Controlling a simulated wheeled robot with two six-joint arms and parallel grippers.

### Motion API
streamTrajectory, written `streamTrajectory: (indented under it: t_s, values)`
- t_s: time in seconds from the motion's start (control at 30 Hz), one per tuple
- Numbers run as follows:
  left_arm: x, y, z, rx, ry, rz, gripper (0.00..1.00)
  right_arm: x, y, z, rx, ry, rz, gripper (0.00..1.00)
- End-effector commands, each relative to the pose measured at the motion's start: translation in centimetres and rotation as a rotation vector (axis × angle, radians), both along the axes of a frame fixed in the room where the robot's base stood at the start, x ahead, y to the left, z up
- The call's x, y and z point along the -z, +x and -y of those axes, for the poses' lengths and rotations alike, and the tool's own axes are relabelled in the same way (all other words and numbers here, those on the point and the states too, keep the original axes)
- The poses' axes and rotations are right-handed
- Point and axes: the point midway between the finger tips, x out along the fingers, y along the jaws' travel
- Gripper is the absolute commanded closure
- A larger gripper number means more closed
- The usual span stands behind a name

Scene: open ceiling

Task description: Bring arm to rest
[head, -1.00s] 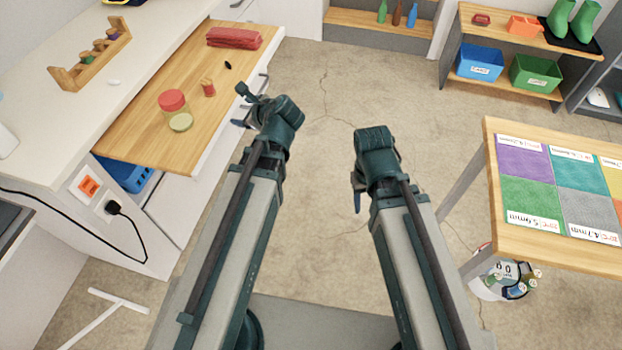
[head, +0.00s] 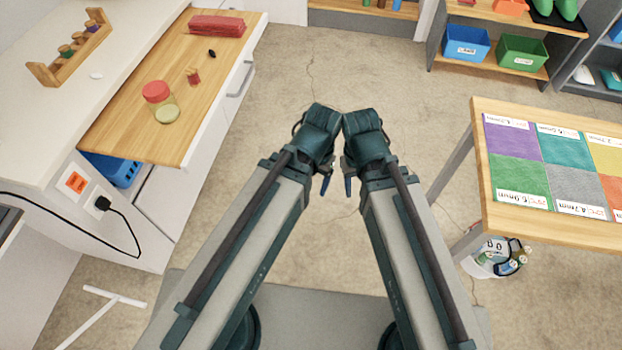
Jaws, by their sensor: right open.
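My two arms come up from the bottom of the head view and are folded, with their wrists close together in the middle. My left gripper (head: 326,184) points downward below its wrist, mostly hidden by it, so its jaw opening does not show. My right gripper (head: 348,184) also hangs downward just right of it, open, with one blue fingertip showing. I see nothing held in either. Both are over bare floor, clear of the drawer and the table.
At right stands a table (head: 560,232) with coloured swatches. Blue (head: 466,42) and green (head: 522,53) bins sit on a far shelf.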

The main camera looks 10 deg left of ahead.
Motion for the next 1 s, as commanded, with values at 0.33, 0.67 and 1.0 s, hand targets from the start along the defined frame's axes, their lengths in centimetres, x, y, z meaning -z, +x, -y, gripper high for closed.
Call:
streamTrajectory:
  t_s: [0.33,0.67,1.0]
  values:
    - [-4.7,0.1,0.0,0.001,0.0,0.002,0.25,-4.7,0.0,0.0,0.0,0.0,0.0,0.5]
    - [-9.2,0.1,0.0,0.001,0.001,0.002,0.25,-9.2,0.0,0.0,0.001,0.0,0.0,0.5]
    - [-8.9,0.1,-0.1,0.001,0.001,0.002,0.25,-8.9,0.0,0.0,0.001,0.0,0.0,0.5]
